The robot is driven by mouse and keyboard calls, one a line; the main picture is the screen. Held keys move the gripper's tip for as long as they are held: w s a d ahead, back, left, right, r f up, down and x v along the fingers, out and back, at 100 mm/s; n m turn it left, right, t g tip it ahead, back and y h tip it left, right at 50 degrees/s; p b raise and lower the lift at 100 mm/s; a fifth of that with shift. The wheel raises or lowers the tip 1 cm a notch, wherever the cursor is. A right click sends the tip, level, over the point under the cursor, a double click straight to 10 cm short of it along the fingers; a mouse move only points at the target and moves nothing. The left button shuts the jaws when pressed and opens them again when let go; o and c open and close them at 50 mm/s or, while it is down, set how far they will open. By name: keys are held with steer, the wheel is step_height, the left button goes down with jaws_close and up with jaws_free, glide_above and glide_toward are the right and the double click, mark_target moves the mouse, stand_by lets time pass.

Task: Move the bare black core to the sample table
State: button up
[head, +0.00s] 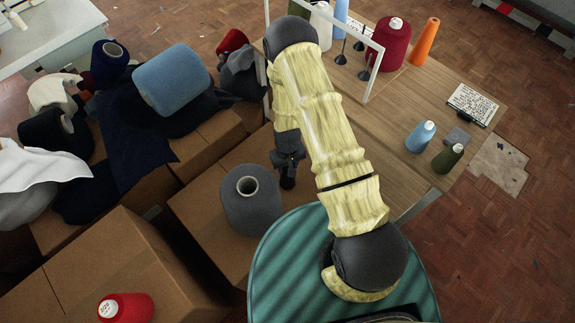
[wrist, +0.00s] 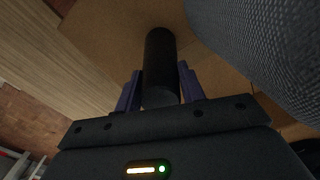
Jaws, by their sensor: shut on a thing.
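The bare black core (wrist: 160,62) is a plain dark cylinder between the two blue-purple fingers of my gripper (wrist: 159,78) in the wrist view. The fingers are shut on it, and its far end points away from the palm. In the head view my gripper (head: 289,160) hangs beside the cardboard boxes, just right of a grey cone; the core (head: 288,182) shows as a small dark end below it. A wooden table (head: 400,105) stands to the right and behind; I cannot tell from a label whether it is the sample table.
The grey yarn cone (head: 250,208) stands on a box (head: 195,205) close to my gripper. A white frame (head: 375,70), a burgundy cone (head: 390,42), an orange cone (head: 424,42), a blue cone (head: 419,137) and a green cone (head: 447,158) stand on the wooden table. Its middle has free room.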

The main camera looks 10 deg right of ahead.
steer(key=o, duration=1.2)
steer(key=shift+r, duration=0.1)
step_height(320, 180, up, 12)
steer(key=shift+r, duration=0.15)
steer(key=s+d+r+t, duration=0.1)
steer(key=s+d+r, duration=0.1)
steer(key=r, duration=0.6)
steer(key=s+d+r+m, duration=0.1)
steer(key=s+r, duration=0.3)
steer(key=r, duration=0.4)
steer(key=s+d+r+m+t, duration=0.1)
steer(key=s+d+r, duration=0.2)
steer(key=r, duration=0.5)
steer(key=shift+s+d+t, duration=0.1)
steer(key=shift+s+t, duration=0.2)
steer(key=shift+s, duration=0.2)
